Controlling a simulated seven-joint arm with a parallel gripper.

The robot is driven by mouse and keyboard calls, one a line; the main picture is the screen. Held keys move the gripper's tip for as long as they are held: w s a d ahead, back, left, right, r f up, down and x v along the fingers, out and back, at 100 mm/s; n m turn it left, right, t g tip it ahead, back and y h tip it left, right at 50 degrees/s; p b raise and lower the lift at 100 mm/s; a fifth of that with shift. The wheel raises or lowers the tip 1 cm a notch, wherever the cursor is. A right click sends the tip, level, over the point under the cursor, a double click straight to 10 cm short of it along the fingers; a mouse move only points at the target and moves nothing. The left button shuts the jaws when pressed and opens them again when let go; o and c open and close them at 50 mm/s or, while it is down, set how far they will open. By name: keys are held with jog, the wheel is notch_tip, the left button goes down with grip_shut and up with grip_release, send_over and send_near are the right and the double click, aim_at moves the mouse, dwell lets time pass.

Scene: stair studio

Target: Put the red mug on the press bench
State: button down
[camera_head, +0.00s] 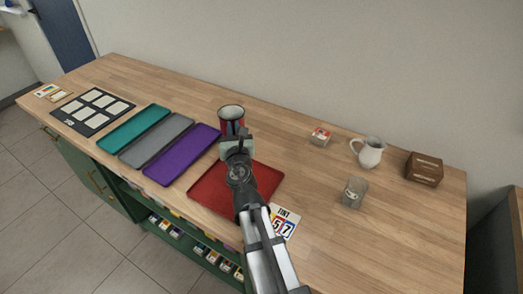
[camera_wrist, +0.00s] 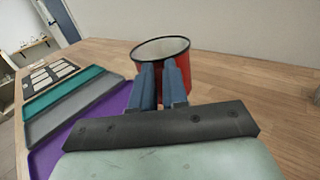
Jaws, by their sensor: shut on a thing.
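The red mug (camera_head: 231,113) has a dark rim and pale inside, and is upright near the back of the wooden-topped bench (camera_head: 330,240). My gripper (camera_head: 234,132) reaches over the red tray, with its fingers shut on the mug's near side. In the wrist view my fingers (camera_wrist: 162,85) overlap the front of the mug (camera_wrist: 186,76) and hide part of its wall. I cannot tell whether the mug's base touches the wood. No label shows which surface is the press bench.
Teal (camera_head: 135,128), grey (camera_head: 157,140) and purple (camera_head: 183,156) trays lie left of the red tray (camera_head: 265,182). The wood between mug and small box is clear.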

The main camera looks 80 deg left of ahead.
aim_at(223, 125)
jog(key=s+t, duration=0.1)
jog(key=s+a+f+m, duration=0.1)
jog(key=s+f+t, duration=0.1)
jog(key=shift+s+a+t, duration=0.15)
jog(key=shift+a+t, duration=0.15)
jog(key=shift+a, duration=0.1)
jog(key=w+m+t, duration=0.1)
jog(key=w+r+m+t+h, duration=0.1)
jog(key=w+m+t, duration=0.1)
jog(key=w+t, duration=0.1)
jog(key=shift+a+r+h, duration=0.15)
jog(key=shift+r+h, duration=0.2)
jog(key=shift+h, duration=0.05)
jog(key=w+d+r+m+t+h, duration=0.3)
jog(key=w+m+t, duration=0.1)
jog(key=t, duration=0.1)
jog(key=shift+w, duration=0.35)
jog(key=shift+f, duration=4.8)
